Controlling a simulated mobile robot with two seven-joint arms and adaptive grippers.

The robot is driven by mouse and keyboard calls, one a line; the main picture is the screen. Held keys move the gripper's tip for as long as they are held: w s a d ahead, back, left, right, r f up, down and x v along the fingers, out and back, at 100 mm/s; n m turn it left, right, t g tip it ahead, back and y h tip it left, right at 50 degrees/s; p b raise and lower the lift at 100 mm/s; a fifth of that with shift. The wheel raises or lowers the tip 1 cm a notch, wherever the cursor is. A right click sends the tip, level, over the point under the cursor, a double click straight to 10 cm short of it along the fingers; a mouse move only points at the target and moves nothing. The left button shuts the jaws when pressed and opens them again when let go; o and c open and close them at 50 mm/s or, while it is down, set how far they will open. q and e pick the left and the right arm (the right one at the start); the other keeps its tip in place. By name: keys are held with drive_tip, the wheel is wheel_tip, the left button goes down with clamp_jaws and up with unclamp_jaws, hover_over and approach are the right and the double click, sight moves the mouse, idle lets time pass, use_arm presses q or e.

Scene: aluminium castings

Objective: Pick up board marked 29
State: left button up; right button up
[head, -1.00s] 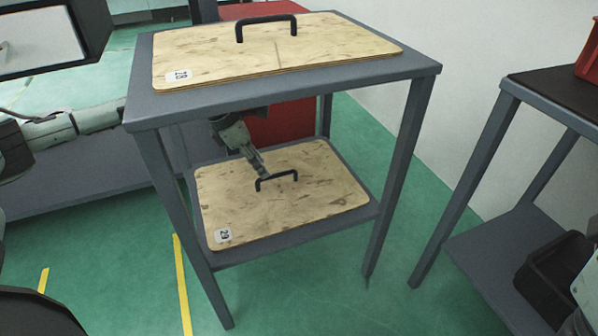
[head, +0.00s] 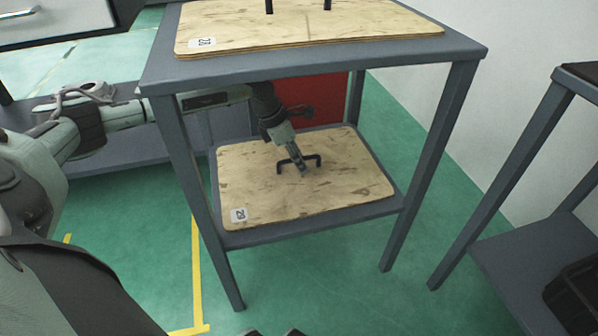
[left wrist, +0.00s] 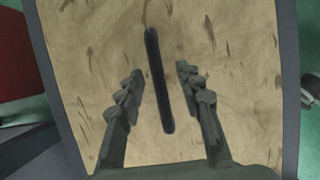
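The board marked 29 (head: 340,185) is a pale wooden panel lying flat on the lower shelf of a grey stand. Its label (head: 239,215) is at the front left corner. A black bar handle (head: 318,158) stands at its middle. My left gripper (head: 302,170) reaches in under the stand's top and is at the handle. In the left wrist view, its fingers (left wrist: 164,88) are open on either side of the handle (left wrist: 158,80), with gaps on both sides. I do not make out my right gripper.
Another wooden board (head: 310,25), with its own black handle, lies on the stand's top (head: 320,62), above my left arm. The stand's legs frame the lower shelf. A second grey stand (head: 530,250) is at the right. Green floor lies between.

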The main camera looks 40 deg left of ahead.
use_arm(q)
clamp_jaws()
idle(0.3)
drive_tip(key=shift+r, duration=0.25)
